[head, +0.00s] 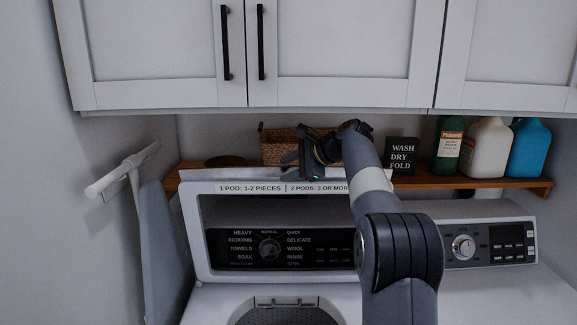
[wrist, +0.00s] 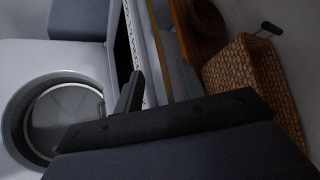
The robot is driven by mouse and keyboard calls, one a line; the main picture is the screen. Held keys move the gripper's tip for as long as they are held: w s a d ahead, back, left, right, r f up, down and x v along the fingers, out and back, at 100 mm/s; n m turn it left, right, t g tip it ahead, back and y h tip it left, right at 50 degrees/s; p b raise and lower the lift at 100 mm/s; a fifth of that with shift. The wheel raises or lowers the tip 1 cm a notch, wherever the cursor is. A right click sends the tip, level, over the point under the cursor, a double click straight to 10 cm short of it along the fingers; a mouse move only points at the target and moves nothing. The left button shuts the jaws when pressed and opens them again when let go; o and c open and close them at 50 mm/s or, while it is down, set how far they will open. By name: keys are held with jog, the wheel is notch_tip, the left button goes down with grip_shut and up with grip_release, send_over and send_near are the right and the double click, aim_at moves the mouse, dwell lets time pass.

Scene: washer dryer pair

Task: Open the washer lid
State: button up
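The washer lid (head: 193,228) stands raised, nearly upright, in front of the control panel in the head view. It has a white frame, a clear window and a printed label along its top. The round washer tub opening (head: 285,314) is uncovered below it, and the tub also shows in the wrist view (wrist: 62,120). My gripper (head: 312,158) is at the lid's top edge, before the shelf. In the wrist view the lid (wrist: 132,28) is seen nearly edge-on, close to a dark finger. Contact and finger opening are unclear.
A wooden shelf (head: 480,183) behind holds a wicker basket (head: 276,148), a "WASH DRY FOLD" sign (head: 403,155) and several bottles. Cabinets (head: 340,50) hang above. An ironing board (head: 165,250) leans at the left. A dryer panel (head: 490,245) is at the right.

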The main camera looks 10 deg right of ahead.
jog(key=shift+w+a, duration=0.1)
jog(key=shift+c, duration=0.4)
grip_shut()
